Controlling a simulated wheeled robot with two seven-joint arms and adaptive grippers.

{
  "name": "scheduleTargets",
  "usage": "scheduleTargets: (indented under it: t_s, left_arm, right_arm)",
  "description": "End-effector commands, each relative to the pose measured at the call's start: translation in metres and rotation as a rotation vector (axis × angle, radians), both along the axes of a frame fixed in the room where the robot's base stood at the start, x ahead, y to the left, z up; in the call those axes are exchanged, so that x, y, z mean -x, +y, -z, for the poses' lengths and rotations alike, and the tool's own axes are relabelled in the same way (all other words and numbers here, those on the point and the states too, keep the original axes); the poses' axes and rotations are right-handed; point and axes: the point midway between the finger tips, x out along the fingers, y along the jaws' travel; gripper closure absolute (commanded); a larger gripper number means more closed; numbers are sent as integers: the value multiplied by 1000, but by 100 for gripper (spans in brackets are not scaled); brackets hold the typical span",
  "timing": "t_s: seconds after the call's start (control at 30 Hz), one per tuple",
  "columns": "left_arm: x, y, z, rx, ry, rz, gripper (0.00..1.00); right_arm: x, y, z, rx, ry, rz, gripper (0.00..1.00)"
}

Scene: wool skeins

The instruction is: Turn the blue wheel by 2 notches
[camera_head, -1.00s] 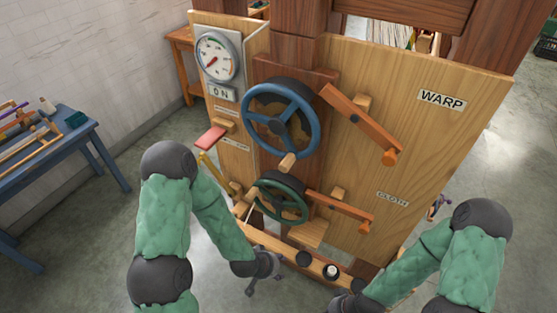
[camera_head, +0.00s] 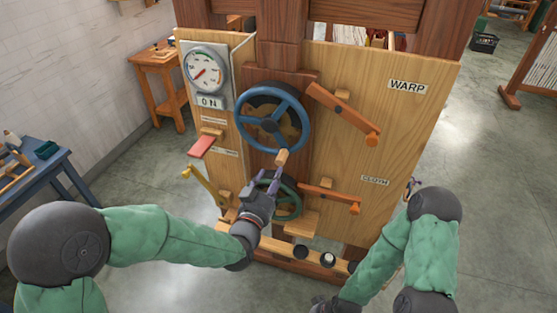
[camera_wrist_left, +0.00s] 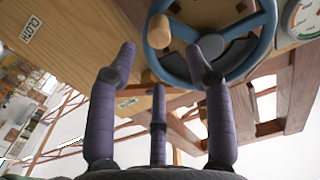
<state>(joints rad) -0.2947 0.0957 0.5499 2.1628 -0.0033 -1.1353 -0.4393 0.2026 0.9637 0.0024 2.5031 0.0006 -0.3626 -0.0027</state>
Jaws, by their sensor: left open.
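The blue wheel (camera_head: 272,117) is mounted upright on the wooden panel. Its wooden knob (camera_head: 281,157) sticks out from the rim at the bottom. In the left wrist view the blue wheel (camera_wrist_left: 222,70) fills the upper middle, with the knob (camera_wrist_left: 159,32) to the left on its rim. My left gripper (camera_head: 265,185) is raised just below the knob, in front of the green wheel (camera_head: 289,205), which it partly hides. Its fingers (camera_wrist_left: 160,62) are spread and empty, apart from the knob. My right gripper (camera_head: 328,304) is low at the bottom edge, mostly hidden by its arm.
A gauge (camera_head: 206,70) with a red needle and an ON plate (camera_head: 209,102) are left of the wheel. Orange levers (camera_head: 345,113) (camera_head: 330,197) stand to the right, a red paddle (camera_head: 203,146) and a yellow lever (camera_head: 203,187) to the left. A blue table (camera_head: 50,185) is far left.

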Motion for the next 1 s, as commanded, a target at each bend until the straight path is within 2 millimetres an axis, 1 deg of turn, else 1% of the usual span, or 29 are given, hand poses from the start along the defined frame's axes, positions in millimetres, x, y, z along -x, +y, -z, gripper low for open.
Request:
scheduleTargets:
  t_s: [0.3, 0.5, 0.7, 0.97, 1.0]
  left_arm:
    - [-52, -17, 2, 1, 3, 0, 48]
    - [-77, -25, 2, 1, 3, 0, 48]
    - [-88, -29, 1, 1, 4, 1, 48]
    - [-90, -29, 1, 1, 5, 1, 48]
    - [-90, -29, 1, 1, 5, 1, 51]
  right_arm:
    - [0, 0, 2, 0, 0, 0, 100]
    - [0, 0, 3, 0, 0, 0, 100]
    - [0, 0, 3, 0, 0, 0, 100]
    - [0, 0, 3, 0, 0, 0, 100]
    - [0, 0, 3, 0, 0, 0, 100]
